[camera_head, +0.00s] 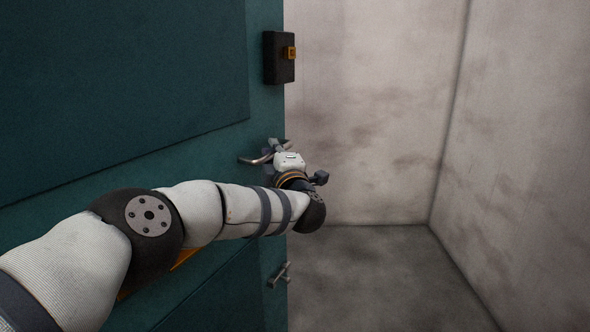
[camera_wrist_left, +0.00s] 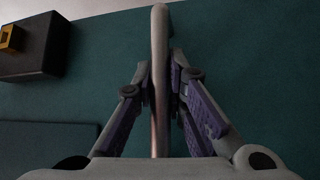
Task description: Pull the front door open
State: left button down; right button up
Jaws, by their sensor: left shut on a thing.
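The teal front door (camera_head: 120,95) fills the left of the head view, and its free edge stands with open space to the right of it. A curved metal lever handle (camera_head: 250,161) sticks out near that edge. My left gripper (camera_head: 275,149) is at the handle, with the arm reaching across the front of the door. In the left wrist view the handle bar (camera_wrist_left: 160,40) runs between the two purple-padded fingers (camera_wrist_left: 161,78), which are closed on it. My right gripper is not in view.
A black lock box (camera_head: 278,58) with an orange knob is on the door above the handle, and a small metal latch (camera_head: 279,275) is below. Stained pale walls (camera_head: 370,110) and a bare grey floor (camera_head: 380,280) lie right of the door edge.

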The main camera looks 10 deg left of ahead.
pick_arm(q)
jog(key=w+a+n+g+y+b, duration=0.2)
jog(key=w+a+y+b, duration=0.1)
jog(key=a+b, duration=0.8)
jog(key=shift+w+a+n+y+b, duration=0.35)
jog(key=shift+w+a, duration=0.5)
jog(key=shift+a, duration=0.4)
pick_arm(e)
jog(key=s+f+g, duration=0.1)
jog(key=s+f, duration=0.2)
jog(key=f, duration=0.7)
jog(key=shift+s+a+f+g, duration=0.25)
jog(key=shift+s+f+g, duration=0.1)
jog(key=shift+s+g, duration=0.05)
pick_arm(q)
jog(key=shift+r, duration=0.1)
jog(key=c, duration=1.6)
grip_release()
